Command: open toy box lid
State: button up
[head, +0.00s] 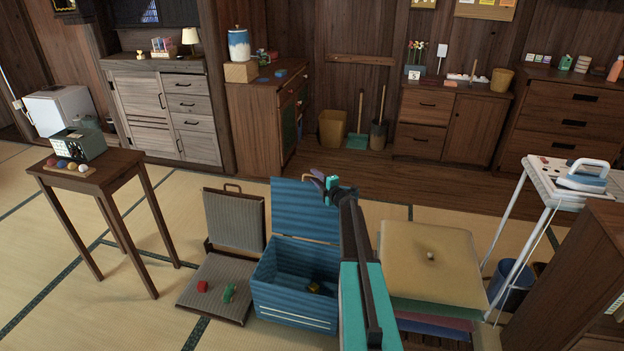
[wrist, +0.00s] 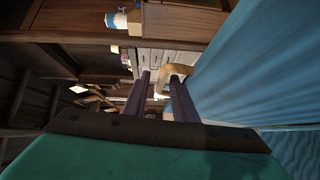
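The blue toy box (head: 290,309) stands on the tatami with its inside showing. Its blue lid (head: 300,208) stands up at the back of the box; its broad face fills the right of the wrist view (wrist: 265,60). A tan loop-shaped handle (wrist: 177,71) shows by the lid's edge. A small yellowish thing (head: 315,287) lies inside the box.
A grey floor chair (head: 236,218) with a red and a green toy on its seat stands left of the box. A stack of cushions (head: 430,262) stands close on the right, beyond my arm. A small wooden table (head: 85,180) is at the left. The tatami behind is mostly clear.

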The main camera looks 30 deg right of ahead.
jog(key=shift+w+a+f, duration=0.2)
jog(key=shift+w+a, duration=0.1)
jog(key=shift+a, duration=0.15)
jog(key=shift+a+r, duration=0.1)
jog(key=shift+s, duration=0.1)
jog(key=s+b, duration=0.1)
jog(key=s, duration=1.2)
jog(key=shift+s+a+r, duration=0.25)
jog(key=shift+a+r, duration=0.2)
